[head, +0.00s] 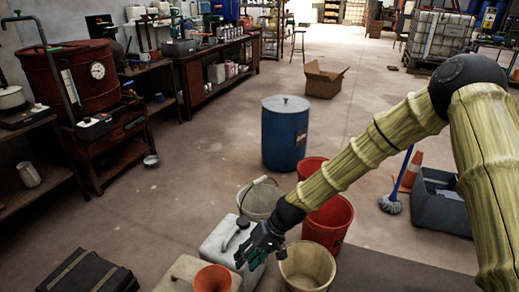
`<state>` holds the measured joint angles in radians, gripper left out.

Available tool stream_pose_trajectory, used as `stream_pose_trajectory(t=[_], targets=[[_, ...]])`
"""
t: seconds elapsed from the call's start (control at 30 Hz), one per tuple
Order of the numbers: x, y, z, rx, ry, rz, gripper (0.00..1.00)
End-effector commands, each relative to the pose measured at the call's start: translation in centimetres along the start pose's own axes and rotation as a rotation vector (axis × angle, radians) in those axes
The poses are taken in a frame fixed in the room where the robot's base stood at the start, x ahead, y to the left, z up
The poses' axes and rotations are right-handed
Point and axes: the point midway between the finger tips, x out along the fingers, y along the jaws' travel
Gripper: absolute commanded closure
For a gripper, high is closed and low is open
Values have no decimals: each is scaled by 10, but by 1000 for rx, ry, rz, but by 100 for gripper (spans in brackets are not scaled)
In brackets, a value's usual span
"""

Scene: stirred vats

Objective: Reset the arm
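My arm reaches in from the right edge of the head view, bent at a dark joint, and slopes down to the left. My gripper (256,256) is at its end, low in the middle of the view, dark with a greenish tip. It appears over or in front of a white jerrycan (222,240) and left of a beige bucket (308,268). The fingers are small and partly merged with the background, so their opening is not clear. I see nothing held in it.
Red buckets (329,222), a pale bucket (259,198) and an orange funnel (212,279) crowd around my gripper. A blue drum (285,133) stands behind. A mop (391,203), an orange cone (411,170) and a grey bin (440,203) are near my arm. Open floor lies at left centre.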

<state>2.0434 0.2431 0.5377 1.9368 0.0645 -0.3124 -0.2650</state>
Motion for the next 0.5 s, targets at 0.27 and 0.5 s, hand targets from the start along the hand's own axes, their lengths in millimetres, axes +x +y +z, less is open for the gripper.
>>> stream_pose_trajectory(t=[0.27, 0.5], targets=[[46, 61, 64, 92, -3, 102, 66], [82, 144, 170, 205, 14, 267, 66]])
